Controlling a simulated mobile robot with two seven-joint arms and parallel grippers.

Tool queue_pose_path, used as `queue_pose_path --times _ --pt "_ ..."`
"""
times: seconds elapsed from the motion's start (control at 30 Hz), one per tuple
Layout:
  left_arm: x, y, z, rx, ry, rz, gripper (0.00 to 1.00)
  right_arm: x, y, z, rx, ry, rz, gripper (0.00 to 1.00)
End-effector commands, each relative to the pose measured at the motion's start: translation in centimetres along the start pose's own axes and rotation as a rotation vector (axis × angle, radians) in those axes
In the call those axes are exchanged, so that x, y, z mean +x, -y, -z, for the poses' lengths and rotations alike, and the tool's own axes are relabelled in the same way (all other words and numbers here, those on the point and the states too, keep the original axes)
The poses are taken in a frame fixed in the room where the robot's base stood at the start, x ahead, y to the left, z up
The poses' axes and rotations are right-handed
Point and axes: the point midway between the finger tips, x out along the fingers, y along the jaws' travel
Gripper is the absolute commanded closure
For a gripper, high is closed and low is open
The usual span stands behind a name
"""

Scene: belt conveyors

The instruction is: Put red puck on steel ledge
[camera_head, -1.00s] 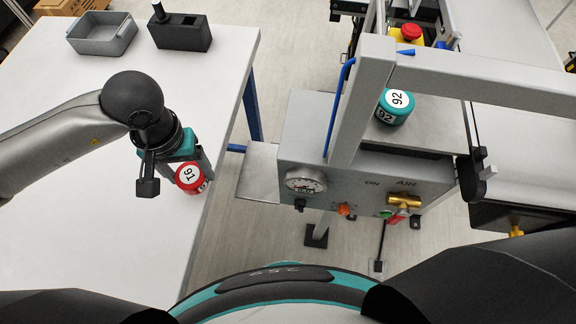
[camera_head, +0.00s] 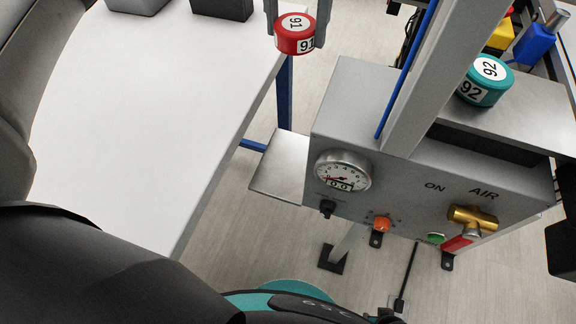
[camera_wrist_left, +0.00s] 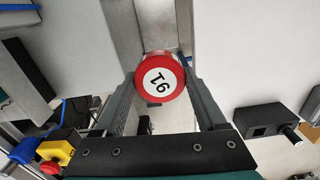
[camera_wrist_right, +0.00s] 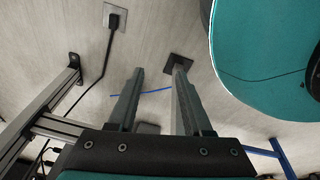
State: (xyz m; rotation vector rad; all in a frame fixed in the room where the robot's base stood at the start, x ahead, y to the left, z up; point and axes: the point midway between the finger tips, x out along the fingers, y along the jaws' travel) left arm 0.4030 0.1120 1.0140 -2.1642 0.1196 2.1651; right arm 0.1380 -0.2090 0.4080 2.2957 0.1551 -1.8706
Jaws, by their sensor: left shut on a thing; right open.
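The red puck (camera_head: 295,35), with a white top marked 91, is held between the fingers of my left gripper (camera_head: 297,22) at the top of the head view, above the gap beside the white table. In the left wrist view the puck (camera_wrist_left: 160,78) sits between both fingertips of the left gripper (camera_wrist_left: 160,80). The steel ledge (camera_head: 280,165) is a small bare plate on the left side of the grey machine box. It lies below the puck in the head view. My right gripper (camera_wrist_right: 157,75) is open and empty in the right wrist view, above the floor.
The grey box (camera_head: 420,190) carries a gauge (camera_head: 343,172), knobs and a brass valve (camera_head: 472,217). A teal puck (camera_head: 485,80) marked 92 stands on top, behind an upright post (camera_head: 415,80).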

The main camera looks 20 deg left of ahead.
Motion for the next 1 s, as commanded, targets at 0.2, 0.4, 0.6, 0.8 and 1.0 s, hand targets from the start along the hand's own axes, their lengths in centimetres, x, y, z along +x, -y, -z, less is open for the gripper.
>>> queue_pose_path --times 0.2,0.4,0.6,0.8,1.0 --pt "2.6 0.0 -0.1 0.004 0.003 0.001 0.85 -0.1 0.6 1.6 0.003 -0.009 0.007 0.50" --pt "6.8 0.0 -0.1 0.002 0.004 0.001 0.85 -1.0 1.4 3.6 0.006 -0.011 0.017 0.50" --pt "10.9 -0.1 -0.1 0.004 0.003 0.000 0.85 -2.3 2.2 5.5 0.010 -0.014 0.028 0.50" --pt "14.8 -0.1 -0.1 0.003 0.003 0.000 0.85 -4.0 2.8 7.0 0.014 -0.017 0.038 0.50" --pt "18.8 0.0 -0.1 0.002 0.003 0.000 0.85 -5.9 3.1 8.6 0.018 -0.027 0.044 0.50"
